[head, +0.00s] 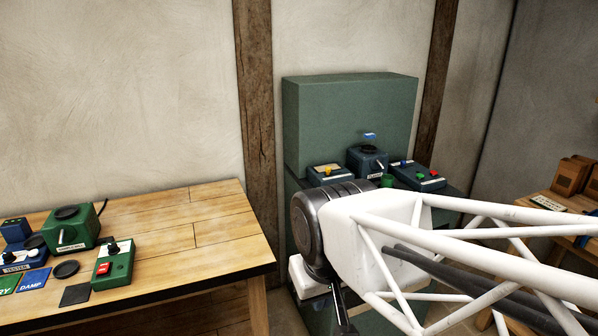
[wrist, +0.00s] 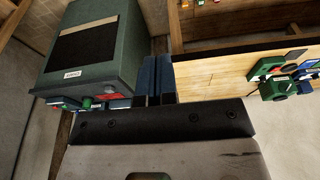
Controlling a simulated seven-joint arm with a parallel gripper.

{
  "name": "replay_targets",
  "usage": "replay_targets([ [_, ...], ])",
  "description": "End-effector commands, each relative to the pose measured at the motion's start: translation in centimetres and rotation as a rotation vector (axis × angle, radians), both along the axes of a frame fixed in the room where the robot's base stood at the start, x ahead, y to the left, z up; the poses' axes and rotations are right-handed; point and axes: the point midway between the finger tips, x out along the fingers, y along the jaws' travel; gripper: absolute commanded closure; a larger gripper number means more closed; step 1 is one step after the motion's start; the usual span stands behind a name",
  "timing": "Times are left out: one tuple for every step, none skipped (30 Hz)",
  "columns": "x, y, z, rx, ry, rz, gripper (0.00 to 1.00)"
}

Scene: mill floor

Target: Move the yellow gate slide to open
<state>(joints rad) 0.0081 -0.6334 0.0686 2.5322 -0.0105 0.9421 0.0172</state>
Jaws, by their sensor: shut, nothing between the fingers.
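A small yellow piece (head: 328,170) sits on top of a low dark blue-green box (head: 318,182) on the ledge of the green cabinet (head: 350,115). It may be the gate slide; its setting is too small to read. In the wrist view I cannot pick out the yellow piece. My gripper (wrist: 154,62) shows in the wrist view as two dark fingers side by side, shut and empty. It is apart from the boxes on the cabinet (wrist: 120,45). In the head view my arm hides part of the ledge.
Beside the yellow-topped box stand a dark unit with a black round top (head: 367,160) and a box with coloured buttons (head: 417,177). A wooden table (head: 205,225) at left holds several devices and coloured cards. Another wooden table (head: 550,215) stands at far right.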

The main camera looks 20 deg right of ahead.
Motion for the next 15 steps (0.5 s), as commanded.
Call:
replay_targets([
  [0.00,0.00,0.00,0.000,0.000,0.000,1.00],
  [0.00,0.00,0.00,0.000,0.000,0.000,1.00],
  [0.00,0.00,0.00,0.000,0.000,0.000,1.00],
  [0.00,0.00,0.00,0.000,0.000,0.000,1.00],
  [0.00,0.00,0.00,0.000,0.000,0.000,1.00],
  [0.00,0.00,0.00,0.000,0.000,0.000,1.00],
  [0.00,0.00,0.00,0.000,0.000,0.000,1.00],
  [0.00,0.00,0.00,0.000,0.000,0.000,1.00],
  [0.00,0.00,0.00,0.000,0.000,0.000,1.00],
  [0.00,0.00,0.00,0.000,0.000,0.000,1.00],
  [0.00,0.00,0.00,0.000,0.000,0.000,0.95],
  [0.02,0.00,0.01,0.000,0.000,0.000,0.89],
  [0.05,-0.01,0.03,0.000,0.000,0.000,0.85],
  [0.11,-0.01,0.07,0.000,0.000,0.001,0.80],
  [0.23,-0.03,0.14,0.000,0.001,0.002,0.74],
])
